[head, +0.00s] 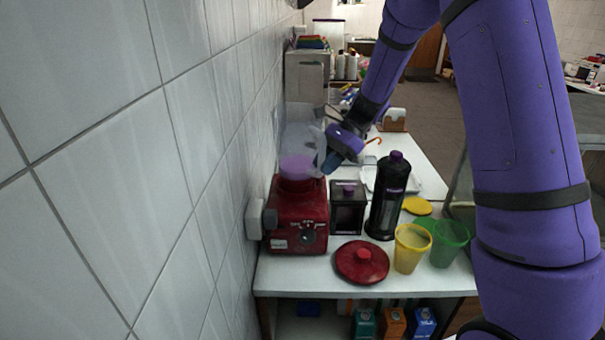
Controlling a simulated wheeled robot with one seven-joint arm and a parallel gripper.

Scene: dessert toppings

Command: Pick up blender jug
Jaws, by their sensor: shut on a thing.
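The blender jug (299,145) is clear with a purple tint low down. It stands upright at the red blender base (298,225), close to the tiled wall. I cannot tell whether its bottom still touches the base. My gripper (326,163) reaches in from the upper right and is shut on the jug's right side, where its handle would be. The fingertips are small and partly hidden against the jug.
Right of the base stand a dark box-like container (348,208), a black bottle (387,200), a yellow cup (410,249) and a green cup (449,243). A red lid (361,262) lies in front. A white tray (410,185) lies behind the bottle. The wall is close on the left.

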